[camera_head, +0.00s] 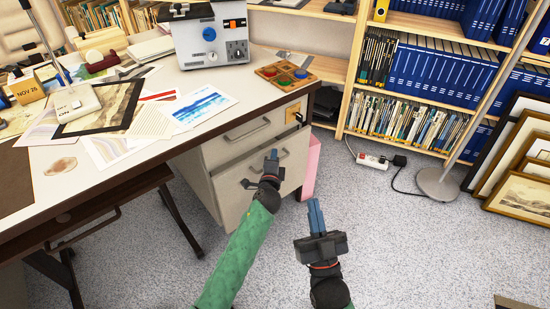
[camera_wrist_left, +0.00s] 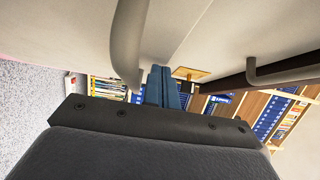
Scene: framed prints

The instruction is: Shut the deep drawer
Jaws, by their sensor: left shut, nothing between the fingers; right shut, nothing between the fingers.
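The deep drawer (camera_head: 262,193) is the lower, pale front of the cabinet under the desk, and it appears to stand slightly out from the upper drawer (camera_head: 238,143). Its grey bar handle (camera_head: 250,184) is partly hidden by my left gripper (camera_head: 271,160). That gripper is shut and empty in front of the drawer. In the left wrist view the blue fingers (camera_wrist_left: 162,86) are beside the near handle (camera_wrist_left: 128,45); contact is unclear. The upper handle (camera_wrist_left: 285,70) shows at the right there. My right gripper (camera_head: 315,217) is shut and empty above the floor, right of the drawer.
The desk (camera_head: 150,148) carries papers and a grey instrument (camera_head: 210,40). A pink panel (camera_head: 311,165) stands right of the cabinet. A power strip (camera_head: 373,160), lamp base (camera_head: 437,184) and framed prints (camera_head: 522,192) are further right. The carpet in front is clear.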

